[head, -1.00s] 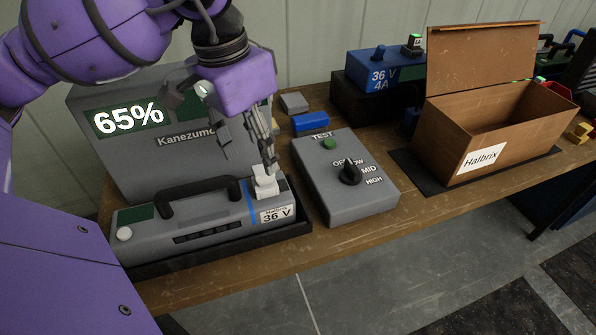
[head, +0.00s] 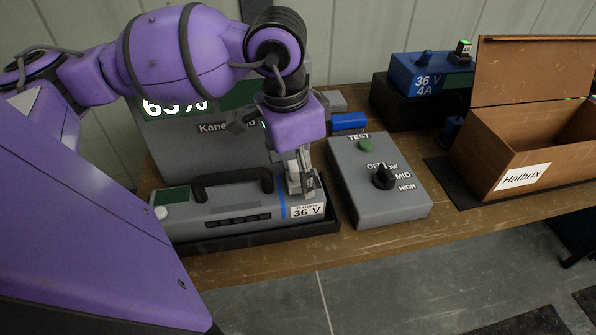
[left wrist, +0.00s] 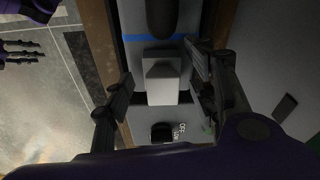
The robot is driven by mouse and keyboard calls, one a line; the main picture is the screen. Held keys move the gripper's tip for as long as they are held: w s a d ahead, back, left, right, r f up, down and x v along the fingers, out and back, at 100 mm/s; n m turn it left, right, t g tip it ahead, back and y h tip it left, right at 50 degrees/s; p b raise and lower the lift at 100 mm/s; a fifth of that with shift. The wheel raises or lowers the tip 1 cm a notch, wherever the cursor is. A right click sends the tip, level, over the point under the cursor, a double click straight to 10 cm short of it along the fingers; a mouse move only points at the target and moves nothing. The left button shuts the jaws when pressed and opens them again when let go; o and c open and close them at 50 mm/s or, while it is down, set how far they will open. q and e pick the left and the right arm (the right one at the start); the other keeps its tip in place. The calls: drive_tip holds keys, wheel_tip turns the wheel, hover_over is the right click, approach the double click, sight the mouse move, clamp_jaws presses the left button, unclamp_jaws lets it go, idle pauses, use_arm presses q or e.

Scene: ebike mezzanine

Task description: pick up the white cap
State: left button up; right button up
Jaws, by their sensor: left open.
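The white cap (left wrist: 163,82) sits on the end of the grey 36 V battery, near its blue stripe. In the left wrist view it lies between the two fingers of my left gripper (left wrist: 163,90), with a gap on both sides. In the head view my left gripper (head: 301,188) points down over the labelled end of the battery (head: 225,209) and mostly hides the cap. The gripper is open and holds nothing. Dark finger-like parts at the left wrist view's left edge look like my right gripper (left wrist: 22,50); its opening is unclear.
A grey test box (head: 380,195) with a black knob stands right of the battery. A blue block (head: 349,121) lies behind it. The grey Kanezumo unit (head: 215,150) stands behind the battery. An open brown Halbrix box (head: 520,160) and a blue 36 V 4A unit (head: 428,76) are farther right.

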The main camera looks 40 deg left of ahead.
use_arm(q)
drive_tip(key=shift+c, duration=0.2)
drive_tip(key=c, duration=0.9)
drive_tip(key=shift+r, duration=0.1)
drive_tip(key=shift+c, duration=0.2)
